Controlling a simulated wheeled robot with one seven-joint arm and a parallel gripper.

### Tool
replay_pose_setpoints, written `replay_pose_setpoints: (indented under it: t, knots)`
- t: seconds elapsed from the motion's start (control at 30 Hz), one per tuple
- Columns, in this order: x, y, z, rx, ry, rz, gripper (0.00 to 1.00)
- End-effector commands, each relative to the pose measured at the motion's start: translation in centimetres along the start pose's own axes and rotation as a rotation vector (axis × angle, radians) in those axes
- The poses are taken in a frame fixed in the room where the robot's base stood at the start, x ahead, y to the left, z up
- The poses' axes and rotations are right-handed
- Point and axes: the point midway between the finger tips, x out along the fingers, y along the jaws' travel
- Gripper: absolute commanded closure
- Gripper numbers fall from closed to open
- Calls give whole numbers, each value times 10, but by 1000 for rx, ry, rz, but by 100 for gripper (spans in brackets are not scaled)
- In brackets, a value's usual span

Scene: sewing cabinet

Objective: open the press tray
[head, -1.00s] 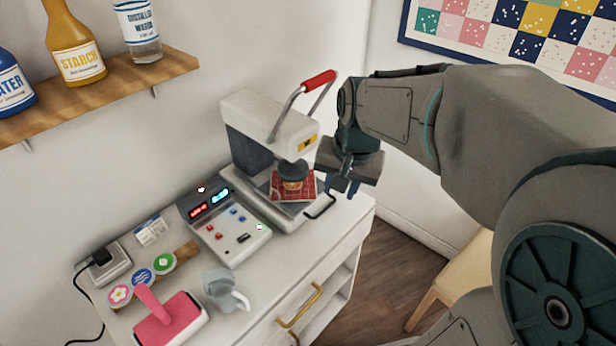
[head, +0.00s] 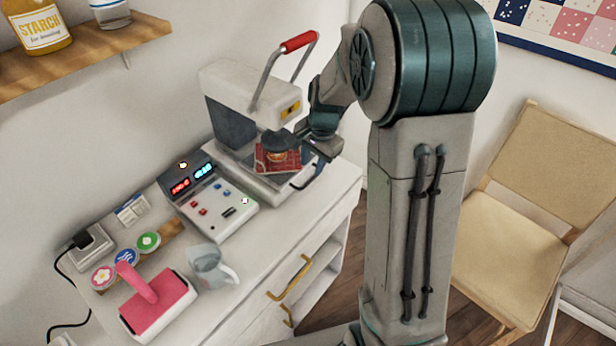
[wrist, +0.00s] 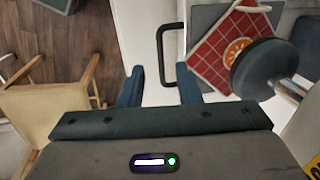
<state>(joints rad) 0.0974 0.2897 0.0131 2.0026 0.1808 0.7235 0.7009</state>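The heat press (head: 240,90) stands at the back right of the white cabinet top, its red-gripped lever (head: 298,41) raised. Its press tray (head: 277,188) sits low under the round dark press head (head: 279,139). A red checked cloth with an orange round emblem (wrist: 222,52) lies on the tray. My gripper (wrist: 158,75) is open, with blue fingers. In the wrist view the handle appears between the fingertips; whether they touch it I cannot tell.
A control box (head: 211,200) with lit displays stands left of the press. A wooden chair (head: 519,215) stands on the floor at right.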

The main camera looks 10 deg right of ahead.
Motion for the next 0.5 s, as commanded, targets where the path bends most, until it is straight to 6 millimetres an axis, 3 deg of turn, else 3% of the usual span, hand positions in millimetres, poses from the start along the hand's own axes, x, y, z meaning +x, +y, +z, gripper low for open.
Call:
replay_pose_setpoints:
  t: [0.2, 0.5]
  knots:
    - [43, 1, 1, -1, -2, 2, 69]
    - [66, 0, 0, -2, 0, -1, 69]
